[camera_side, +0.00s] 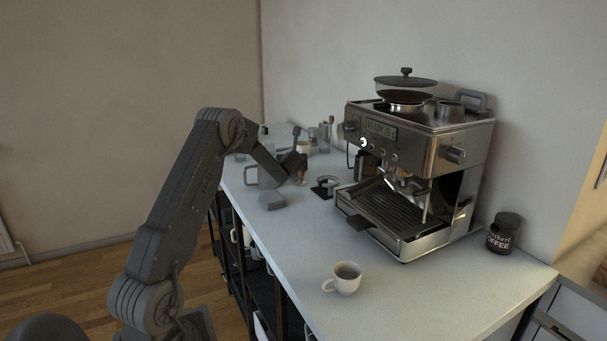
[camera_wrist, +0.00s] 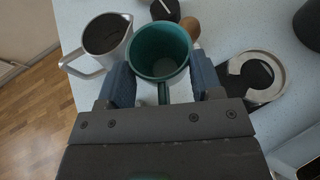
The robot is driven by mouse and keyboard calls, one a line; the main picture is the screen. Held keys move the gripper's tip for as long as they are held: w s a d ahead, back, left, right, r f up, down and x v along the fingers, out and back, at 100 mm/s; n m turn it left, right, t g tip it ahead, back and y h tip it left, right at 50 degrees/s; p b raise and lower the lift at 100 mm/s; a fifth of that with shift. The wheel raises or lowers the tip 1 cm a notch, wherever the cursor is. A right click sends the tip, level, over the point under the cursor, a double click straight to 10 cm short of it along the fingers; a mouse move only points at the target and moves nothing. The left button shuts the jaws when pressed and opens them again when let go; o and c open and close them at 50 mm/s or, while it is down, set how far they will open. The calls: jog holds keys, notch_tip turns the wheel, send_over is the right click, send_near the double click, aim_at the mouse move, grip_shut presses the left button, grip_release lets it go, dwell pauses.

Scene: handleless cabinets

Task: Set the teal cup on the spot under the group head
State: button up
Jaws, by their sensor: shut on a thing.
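The teal cup (camera_wrist: 160,48) shows in the wrist view with its open top facing the camera. Its handle points back toward my gripper (camera_wrist: 161,80). In the side view my gripper (camera_side: 294,164) is over the far left part of the counter, and I cannot make out the cup there. Whether it touches the counter is unclear. The espresso machine (camera_side: 465,165) stands to the right. Its group head (camera_side: 405,184) hangs over the slatted drip tray (camera_side: 385,211), and no cup shows on the tray.
A metal pitcher (camera_wrist: 104,38) stands close left of the cup. A ring-shaped holder (camera_wrist: 262,78) lies to the right, between gripper and machine in the side view. A white cup (camera_side: 346,279) and a coffee jar (camera_side: 503,233) stand nearer.

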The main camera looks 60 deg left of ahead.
jog(key=s+a+r, duration=0.2)
jog(key=s+r, duration=0.2)
jog(key=s, duration=0.2)
jog(key=w+d+f+m+t+h, duration=0.1)
jog(key=d+m+t+h, duration=0.3)
jog(key=d, duration=2)
jog(key=w+d+f+m+t+h, duration=0.2)
jog(key=d+m, duration=0.4)
jog(key=d, duration=1.8)
jog(key=t+h, duration=0.1)
jog(key=h, duration=0.1)
jog(key=shift+d+f+t+h, duration=0.3)
jog(key=shift+d+f+t, duration=0.05)
jog(key=shift+f+t, duration=0.05)
jog(key=shift+r, duration=0.1)
